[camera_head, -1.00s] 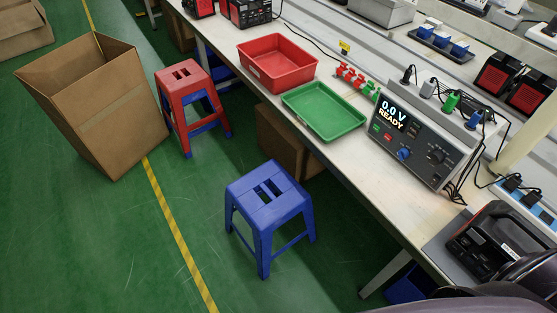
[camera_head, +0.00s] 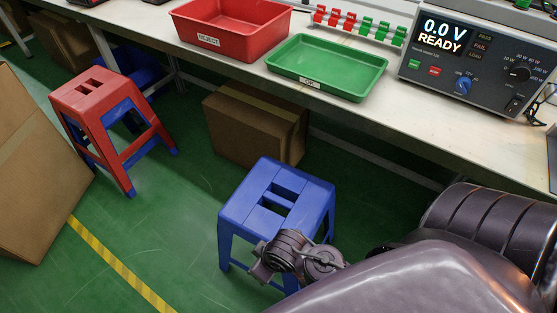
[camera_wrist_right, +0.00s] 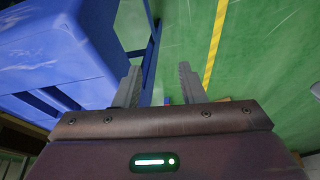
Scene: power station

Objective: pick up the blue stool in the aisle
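The blue stool (camera_head: 247,207) stands upright on the green floor in front of the workbench, with slots in its seat. My right wrist and gripper are beside its front right side in the head view, and hide part of its legs. In the right wrist view, the right gripper (camera_wrist_right: 160,86) is open, with its two grey fingers apart. The stool's blue seat (camera_wrist_right: 50,55) fills the upper left there, and a blue leg shows between the fingers; I cannot tell whether they touch it. My left gripper is not in view.
A red stool (camera_head: 92,97) with blue parts beneath stands to the left, beside a large cardboard box (camera_head: 30,165). A closed carton (camera_head: 250,125) sits under the workbench (camera_head: 430,112), behind the blue stool. Green floor is clear at the front left, with a yellow-striped line (camera_head: 118,266).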

